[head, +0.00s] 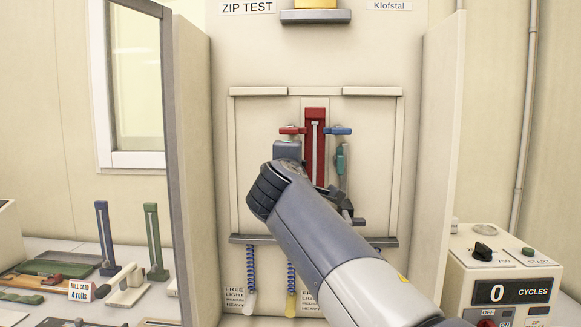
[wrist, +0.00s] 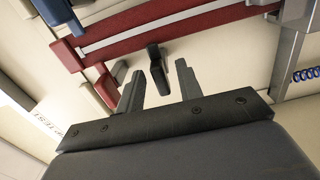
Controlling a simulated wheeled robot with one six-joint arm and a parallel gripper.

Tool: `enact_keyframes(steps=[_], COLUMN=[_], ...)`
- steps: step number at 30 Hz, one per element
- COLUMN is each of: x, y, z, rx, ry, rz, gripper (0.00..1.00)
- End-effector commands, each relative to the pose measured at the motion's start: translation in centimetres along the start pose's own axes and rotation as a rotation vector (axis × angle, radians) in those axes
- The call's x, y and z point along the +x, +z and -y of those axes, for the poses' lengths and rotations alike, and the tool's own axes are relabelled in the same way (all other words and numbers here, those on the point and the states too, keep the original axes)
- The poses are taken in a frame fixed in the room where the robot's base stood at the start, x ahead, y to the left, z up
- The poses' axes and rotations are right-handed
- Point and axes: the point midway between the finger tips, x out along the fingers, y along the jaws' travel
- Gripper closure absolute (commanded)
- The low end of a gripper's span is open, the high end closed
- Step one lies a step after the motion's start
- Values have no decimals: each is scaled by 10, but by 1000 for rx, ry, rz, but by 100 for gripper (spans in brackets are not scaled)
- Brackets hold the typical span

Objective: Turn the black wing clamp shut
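The black wing clamp (wrist: 158,68) shows in the wrist view as a short dark bent piece on the pale panel, beside the red strip (wrist: 170,30). My gripper (wrist: 158,86) is open, with one finger on each side of the clamp. The fingertips point at the panel; I cannot tell whether either touches the clamp. In the head view my arm hides the gripper and the black clamp. There the red strip (head: 316,147) stands upright, with a red wing (head: 291,130) at its left and a blue wing (head: 337,131) at its right.
In the wrist view the red wing (wrist: 107,88) lies close to the left finger. A teal slider (head: 341,158) hangs right of the strip. Side walls (head: 189,160) flank the panel. A grey ledge (head: 385,242) crosses below. A control box (head: 505,265) stands at the right.

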Motion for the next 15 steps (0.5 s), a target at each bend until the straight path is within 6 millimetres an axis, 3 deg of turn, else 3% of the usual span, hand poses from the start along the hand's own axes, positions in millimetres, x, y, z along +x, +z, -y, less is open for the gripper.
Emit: enact_keyframes(steps=[5, 15], x=[-14, -79], y=[-1, 0], z=[1, 1], rx=[0, 2], ry=[1, 2], rz=[-3, -3], gripper=[65, 65])
